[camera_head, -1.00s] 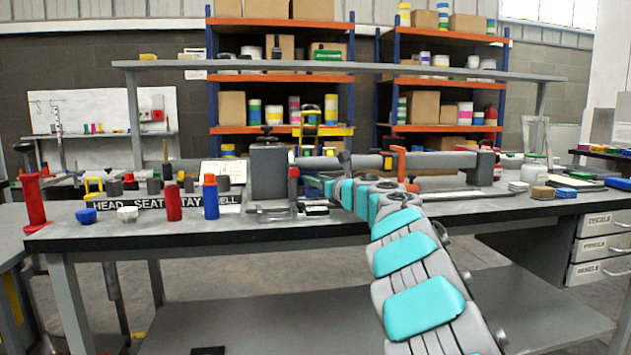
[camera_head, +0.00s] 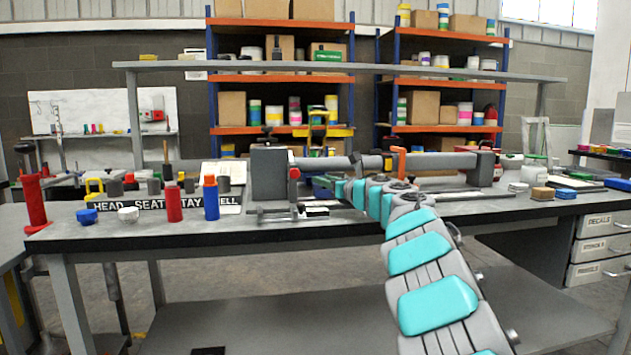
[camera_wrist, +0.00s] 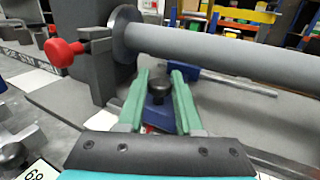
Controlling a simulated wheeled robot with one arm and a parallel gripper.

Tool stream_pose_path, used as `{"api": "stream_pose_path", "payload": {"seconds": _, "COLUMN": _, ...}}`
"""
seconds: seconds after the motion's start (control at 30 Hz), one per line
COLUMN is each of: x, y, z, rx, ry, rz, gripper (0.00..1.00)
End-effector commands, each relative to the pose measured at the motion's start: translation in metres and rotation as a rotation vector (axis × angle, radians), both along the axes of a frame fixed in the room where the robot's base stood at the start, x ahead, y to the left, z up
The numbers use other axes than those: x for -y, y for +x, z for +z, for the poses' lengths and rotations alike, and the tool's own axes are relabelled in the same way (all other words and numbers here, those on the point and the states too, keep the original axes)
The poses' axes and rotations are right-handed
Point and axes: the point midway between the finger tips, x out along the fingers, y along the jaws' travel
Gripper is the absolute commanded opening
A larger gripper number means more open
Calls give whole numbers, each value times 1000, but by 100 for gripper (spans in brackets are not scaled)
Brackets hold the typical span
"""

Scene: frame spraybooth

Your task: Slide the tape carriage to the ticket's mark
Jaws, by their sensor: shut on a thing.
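In the wrist view my gripper (camera_wrist: 160,76) has its two green fingers on either side of a dark round knob (camera_wrist: 159,88). The knob stands on a blue block (camera_wrist: 157,116), which appears to be the carriage; its lower part is hidden by the fingers. The block sits below a grey tube (camera_wrist: 220,48). A white card (camera_wrist: 40,170) with a partly visible number is cut off at the bottom left. In the head view my gripper (camera_head: 320,184) is at the bench fixture, and the arm largely hides the carriage. I cannot make out a mark.
A red knob (camera_wrist: 65,51) on a clamp is left of the fingers. The grey end block (camera_head: 268,173) holds the tube's left end. An orange hook (camera_head: 399,160) is on the tube. Red and blue bottles (camera_head: 211,198) stand on the bench to the left.

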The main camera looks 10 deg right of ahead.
Motion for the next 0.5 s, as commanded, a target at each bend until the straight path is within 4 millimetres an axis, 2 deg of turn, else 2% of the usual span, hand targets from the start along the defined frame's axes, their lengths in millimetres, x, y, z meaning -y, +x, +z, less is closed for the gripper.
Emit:
{"api": "stream_pose_path", "payload": {"seconds": 0.03, "x": 16, "y": 0, "z": -1, "rx": -2, "ry": 4, "rz": -11, "gripper": 0}}
{"api": "stream_pose_path", "payload": {"seconds": 0.1, "x": 24, "y": 0, "z": 0, "rx": -2, "ry": 4, "rz": -10, "gripper": 0}}
{"api": "stream_pose_path", "payload": {"seconds": 0.37, "x": 22, "y": 0, "z": -1, "rx": -1, "ry": 0, "rz": -4, "gripper": 0}}
{"api": "stream_pose_path", "payload": {"seconds": 0.4, "x": 22, "y": 0, "z": -1, "rx": -1, "ry": 0, "rz": -4, "gripper": 36}}
{"api": "stream_pose_path", "payload": {"seconds": 0.5, "x": 22, "y": 0, "z": 0, "rx": -1, "ry": 0, "rz": -4, "gripper": 48}}
